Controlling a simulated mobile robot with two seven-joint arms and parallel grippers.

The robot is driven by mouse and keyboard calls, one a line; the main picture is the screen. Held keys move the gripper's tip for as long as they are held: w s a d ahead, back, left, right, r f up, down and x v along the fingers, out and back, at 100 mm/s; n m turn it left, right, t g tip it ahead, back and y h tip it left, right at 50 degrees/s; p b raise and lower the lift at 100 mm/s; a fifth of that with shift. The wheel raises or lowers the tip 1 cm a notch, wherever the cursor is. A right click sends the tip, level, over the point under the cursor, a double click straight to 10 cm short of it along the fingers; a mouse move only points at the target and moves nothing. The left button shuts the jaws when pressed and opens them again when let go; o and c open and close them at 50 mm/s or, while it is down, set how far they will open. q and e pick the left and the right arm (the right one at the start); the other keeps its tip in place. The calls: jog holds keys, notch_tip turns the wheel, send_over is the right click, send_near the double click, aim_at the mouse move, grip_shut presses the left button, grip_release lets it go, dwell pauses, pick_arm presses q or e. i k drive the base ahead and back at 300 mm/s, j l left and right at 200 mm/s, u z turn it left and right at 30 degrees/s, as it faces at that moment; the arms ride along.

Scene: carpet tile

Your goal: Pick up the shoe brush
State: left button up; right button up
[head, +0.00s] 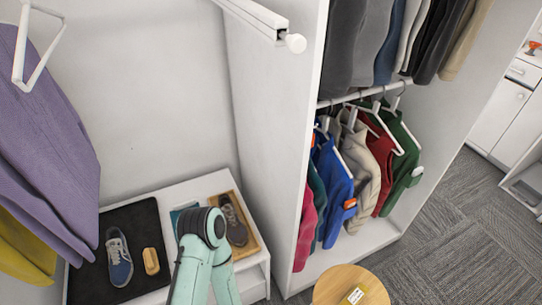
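A small tan, oblong block with rounded ends, which looks like the shoe brush (151,261), lies on a black mat (131,219) on a low white bench at the lower left. It lies just right of a blue-grey shoe (119,258), with a small gap between them. Nothing covers the brush. One of my arms, pale green with a dark joint, rises from the bottom edge to the right of the brush and bends back down. Neither of my grippers shows in the head view.
A wooden tray (252,244) holding a dark shoe (233,222) sits on the bench (196,187), partly behind my arm. A purple garment (45,150) hangs at left. An open wardrobe (272,150) of clothes stands right, and a round wooden stool (335,287) in front.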

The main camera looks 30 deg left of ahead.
aim_at(151, 263)
jog(key=u, duration=2.45)
jog(key=z, duration=0.95)
jog(key=j+z, duration=0.4)
jog(key=k+j+z, duration=0.15)
jog(key=z, duration=0.3)
jog(key=k+j, duration=0.05)
jog(key=j, duration=0.05)
